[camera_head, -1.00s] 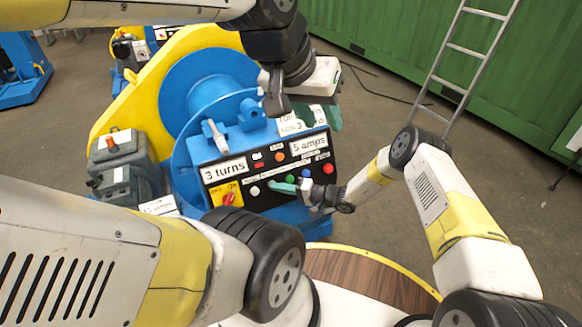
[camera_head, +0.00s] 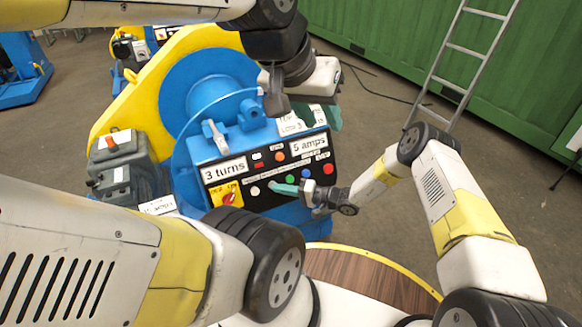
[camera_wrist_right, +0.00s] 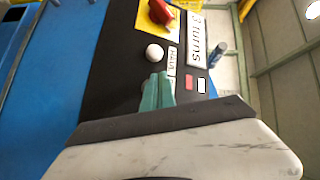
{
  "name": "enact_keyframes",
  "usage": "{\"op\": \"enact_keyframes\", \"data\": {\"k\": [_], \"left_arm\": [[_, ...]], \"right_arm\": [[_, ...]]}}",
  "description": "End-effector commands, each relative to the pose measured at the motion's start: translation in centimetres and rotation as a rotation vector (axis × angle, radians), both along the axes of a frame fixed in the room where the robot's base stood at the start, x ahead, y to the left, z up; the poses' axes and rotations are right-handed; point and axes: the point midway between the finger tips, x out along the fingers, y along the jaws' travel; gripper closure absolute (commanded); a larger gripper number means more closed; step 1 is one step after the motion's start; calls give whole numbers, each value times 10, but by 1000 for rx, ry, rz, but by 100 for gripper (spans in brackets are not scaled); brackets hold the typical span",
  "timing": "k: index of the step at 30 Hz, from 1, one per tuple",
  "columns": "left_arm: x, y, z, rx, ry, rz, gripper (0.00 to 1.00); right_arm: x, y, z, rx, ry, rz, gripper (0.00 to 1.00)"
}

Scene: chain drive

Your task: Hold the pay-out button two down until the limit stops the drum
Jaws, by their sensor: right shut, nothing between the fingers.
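The black control panel (camera_head: 262,203) sits on the blue drum machine, with labels reading "3 turns" and "5 amps". It has white (camera_head: 255,191), green (camera_head: 290,179), blue (camera_head: 305,173) and red (camera_head: 328,169) buttons. The label words are too small to tell which is pay-out two. My right gripper (camera_head: 273,187) is shut, its teal tips at the panel between the white and green buttons. In the right wrist view the tips (camera_wrist_right: 157,92) are beside the white button (camera_wrist_right: 154,53); contact cannot be told. My left gripper (camera_head: 334,118) hangs by the panel's upper right corner, its fingers partly hidden.
The blue drum (camera_head: 210,85) stands behind the panel in a yellow frame (camera_head: 108,122). A red rotary switch (camera_head: 229,198) on a yellow plate is at the panel's left. A grey box (camera_head: 122,170) stands left of the machine. A ladder (camera_head: 468,50) leans on a green container.

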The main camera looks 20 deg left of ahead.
Motion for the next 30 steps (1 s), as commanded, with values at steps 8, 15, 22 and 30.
{"op": "enact_keyframes", "data": {"k": [8,15,22,30], "left_arm": [[0,0,0,0,0,0,64],[0,0,0,0,0,0,64],[0,0,0,0,0,0,64],[0,0,0,0,0,0,64]], "right_arm": [[-8,-11,8,0,2,-1,100],[-22,-27,17,-1,2,-1,100],[-29,-34,23,0,-1,0,100],[-29,-34,22,0,0,0,100]]}}
